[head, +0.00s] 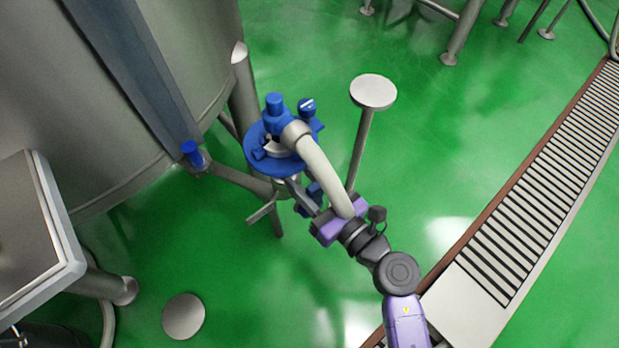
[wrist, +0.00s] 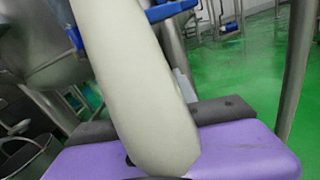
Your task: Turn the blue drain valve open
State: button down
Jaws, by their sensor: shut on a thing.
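A blue valve-like fitting (head: 258,160) with a round blue rim and blue knobs stands beside the tank in the head view. A thick, pale curved handle (head: 318,162) runs from its grey collar down to my gripper (head: 342,217). The purple jaws of my gripper are shut on the handle's lower end. In the wrist view the handle (wrist: 135,85) rises from between the jaws (wrist: 160,150) and hides part of the blue parts (wrist: 170,10) behind it. A smaller blue-capped fitting (head: 193,152) sits on a pipe at the tank's foot.
The large steel tank (head: 150,130) fills the upper left. A post with a round top (head: 373,91) stands just right of the handle. A steel box (head: 35,225) is at lower left. A slotted floor drain (head: 520,215) runs along the right. Green floor is open between.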

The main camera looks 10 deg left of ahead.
aim_at(315, 199)
jog(key=shift+s+a+n, duration=0.2)
jog(key=shift+s+n, duration=0.1)
jog(key=shift+n, duration=0.4)
jog(key=c, duration=1)
grip_release()
jog(key=shift+o, duration=0.2)
jog(key=shift+s, duration=0.15)
jog(key=p+v, duration=0.1)
jog(key=v, duration=0.6)
jog(key=shift+s+d, duration=0.15)
jog(key=shift+d, duration=0.15)
